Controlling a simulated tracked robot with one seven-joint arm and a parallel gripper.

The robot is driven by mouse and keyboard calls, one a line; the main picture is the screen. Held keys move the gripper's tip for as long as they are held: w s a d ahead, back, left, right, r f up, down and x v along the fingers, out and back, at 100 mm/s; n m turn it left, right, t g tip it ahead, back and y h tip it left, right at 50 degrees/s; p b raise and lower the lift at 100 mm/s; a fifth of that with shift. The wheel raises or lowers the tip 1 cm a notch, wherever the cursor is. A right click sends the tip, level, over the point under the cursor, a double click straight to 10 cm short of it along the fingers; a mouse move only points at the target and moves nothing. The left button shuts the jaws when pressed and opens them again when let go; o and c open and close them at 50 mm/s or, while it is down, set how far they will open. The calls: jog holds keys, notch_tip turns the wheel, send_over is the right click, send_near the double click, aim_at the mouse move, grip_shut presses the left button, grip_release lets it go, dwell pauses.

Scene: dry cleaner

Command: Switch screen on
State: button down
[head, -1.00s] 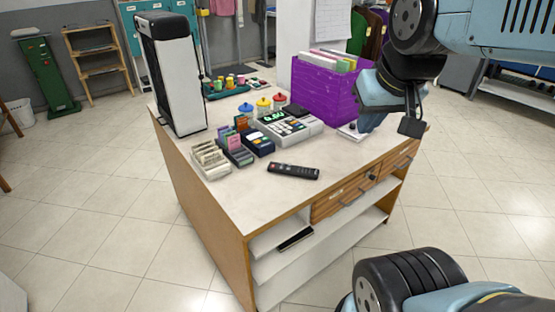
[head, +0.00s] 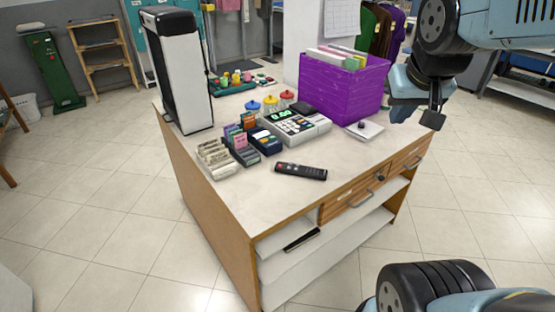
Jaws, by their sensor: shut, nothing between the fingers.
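A tall white-and-black upright panel (head: 184,72), seen nearly edge-on, stands at the left back of the counter (head: 255,205); it looks like the screen, and its lit state cannot be seen. A black remote control (head: 300,171) with a red button lies flat near the counter's front edge. My gripper (head: 433,119) hangs at the upper right, above the counter's right corner, right of the purple box. It is shut and empty, well apart from the remote and the panel.
A white pad (head: 366,131) lies near the right edge. The front of the top is clear around the remote.

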jog(key=w+a+f, duration=0.2)
jog(key=w+f, duration=0.1)
jog(key=w, duration=0.8)
jog(key=t+y, duration=0.1)
jog(key=y, duration=0.6)
send_over(280, 166)
notch_tip(280, 166, down, 20)
jog(key=shift+s+d+f, duration=0.1)
jog(key=shift+s+d, duration=0.2)
jog(key=shift+d, duration=0.1)
jog(key=shift+f, duration=0.1)
jog(key=shift+f, duration=4.3)
jog(key=shift+f, duration=0.1)
jog(key=shift+w+f, duration=0.1)
jog(key=shift+f, duration=0.15)
